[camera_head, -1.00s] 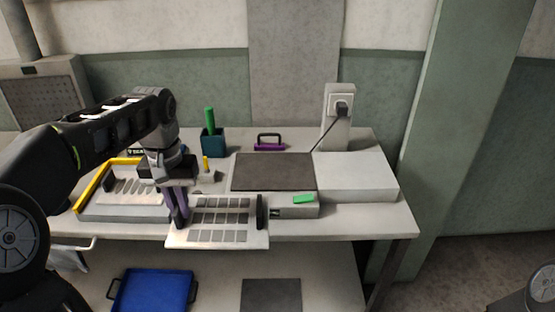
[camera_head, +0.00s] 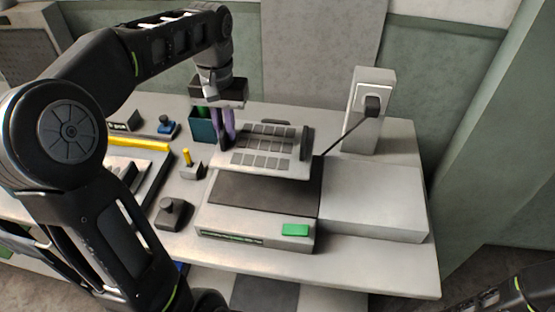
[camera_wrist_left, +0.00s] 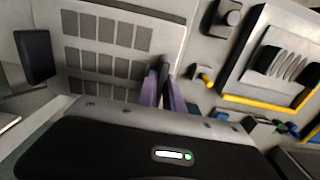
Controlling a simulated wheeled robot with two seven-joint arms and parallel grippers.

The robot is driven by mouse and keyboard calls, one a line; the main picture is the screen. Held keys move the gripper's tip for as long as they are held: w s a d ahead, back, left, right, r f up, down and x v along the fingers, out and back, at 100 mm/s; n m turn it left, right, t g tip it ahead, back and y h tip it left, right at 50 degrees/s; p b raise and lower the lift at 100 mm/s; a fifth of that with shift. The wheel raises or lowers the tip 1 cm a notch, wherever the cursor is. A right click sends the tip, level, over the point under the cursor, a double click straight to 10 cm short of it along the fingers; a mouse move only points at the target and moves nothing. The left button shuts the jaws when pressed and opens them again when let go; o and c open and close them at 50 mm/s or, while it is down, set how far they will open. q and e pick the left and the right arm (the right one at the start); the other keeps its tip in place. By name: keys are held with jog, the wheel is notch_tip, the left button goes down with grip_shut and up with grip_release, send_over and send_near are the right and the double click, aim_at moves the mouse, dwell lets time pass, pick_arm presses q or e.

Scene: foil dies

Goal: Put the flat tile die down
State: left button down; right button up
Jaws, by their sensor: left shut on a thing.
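The flat tile die (camera_head: 265,166) is a pale grey plate with rows of dark rectangular tiles and a black block at its right end. My left gripper (camera_head: 224,142) has purple fingers shut on the die's left edge. The die appears roughly level over the rear part of a dark plate (camera_head: 268,198) on a pale machine; whether they touch is unclear. In the left wrist view, the die (camera_wrist_left: 116,14) fills the upper left and the left gripper's fingertips (camera_wrist_left: 160,68) meet its edge. My right gripper is not visible.
The machine has a green button (camera_head: 295,230) in front and a pale flat block (camera_head: 372,200) on its right. A socket post (camera_head: 370,90) with a cable stands behind. A teal holder (camera_head: 201,126), yellow-pegged block (camera_head: 190,170) and black-knobbed block (camera_head: 172,213) stand left.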

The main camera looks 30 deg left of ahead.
aim_at(228, 149)
pick_arm(q)
jog(key=shift+s+r, duration=0.2)
jog(key=shift+w+f+p, duration=0.1)
jog(key=shift+f+p, duration=0.2)
jog(key=shift+f, duration=2.9)
jog(key=shift+f, duration=0.1)
jog(key=shift+f+p, duration=0.3)
jog(key=shift+f, duration=1.5)
jog(key=c, duration=1.9)
grip_release()
jog(key=shift+f, duration=0.2)
jog(key=shift+c, duration=0.2)
jog(key=o, duration=0.5)
jog(key=shift+c, duration=0.2)
